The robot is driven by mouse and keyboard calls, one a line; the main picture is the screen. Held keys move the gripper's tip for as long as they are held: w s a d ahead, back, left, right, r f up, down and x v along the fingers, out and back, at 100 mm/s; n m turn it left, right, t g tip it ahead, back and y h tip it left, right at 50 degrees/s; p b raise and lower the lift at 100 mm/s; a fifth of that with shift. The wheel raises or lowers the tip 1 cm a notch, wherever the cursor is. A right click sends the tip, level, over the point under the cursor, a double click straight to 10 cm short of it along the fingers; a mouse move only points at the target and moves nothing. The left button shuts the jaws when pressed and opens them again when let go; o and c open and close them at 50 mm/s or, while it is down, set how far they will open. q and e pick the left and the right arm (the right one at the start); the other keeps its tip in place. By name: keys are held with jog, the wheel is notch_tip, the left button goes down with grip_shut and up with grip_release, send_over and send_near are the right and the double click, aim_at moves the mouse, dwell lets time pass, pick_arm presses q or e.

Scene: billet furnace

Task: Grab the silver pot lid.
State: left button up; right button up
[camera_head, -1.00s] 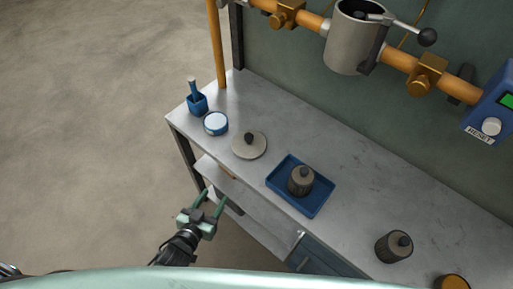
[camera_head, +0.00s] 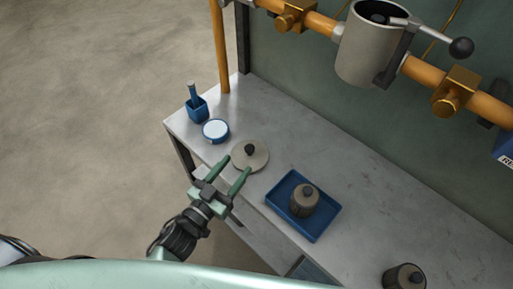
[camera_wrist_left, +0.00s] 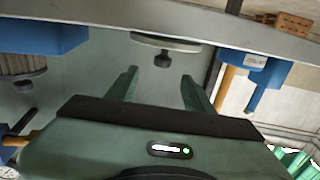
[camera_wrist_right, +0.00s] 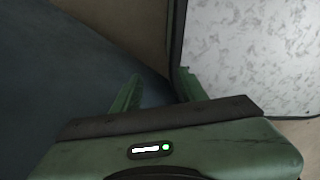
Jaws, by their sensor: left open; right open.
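The silver pot lid (camera_head: 259,161) is a flat round disc with a dark knob (camera_head: 249,149). It lies on the grey workbench near its front edge, between a blue-rimmed dish and a blue tray. My left gripper (camera_head: 234,166) is open, with its two green fingers reaching toward the lid at the bench's front edge. In the left wrist view the lid (camera_wrist_left: 165,42) appears upside down, its knob hanging between and beyond the open fingers (camera_wrist_left: 160,85); nothing is held. My right gripper (camera_wrist_right: 157,88) is open and empty in its own wrist view and does not show in the head view.
A blue tray (camera_head: 311,234) holding a dark canister (camera_head: 304,201) stands right of the lid. A blue-rimmed dish (camera_head: 216,130) and blue holder (camera_head: 197,108) stand left. Another canister (camera_head: 404,278) is at lower right. A pipe with a grey cylinder (camera_head: 366,50) runs above the bench.

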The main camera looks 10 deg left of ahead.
aim_at(247, 151)
pick_arm(q)
jog(key=x, duration=0.3)
jog(key=shift+w+d+r, duration=0.15)
jog(key=shift+w+r, duration=0.1)
jog(key=x, duration=0.3)
jog(key=p+x, duration=0.1)
jog(key=x, duration=0.1)
jog(key=shift+f, duration=0.35)
jog(key=shift+r, duration=0.1)
grip_shut()
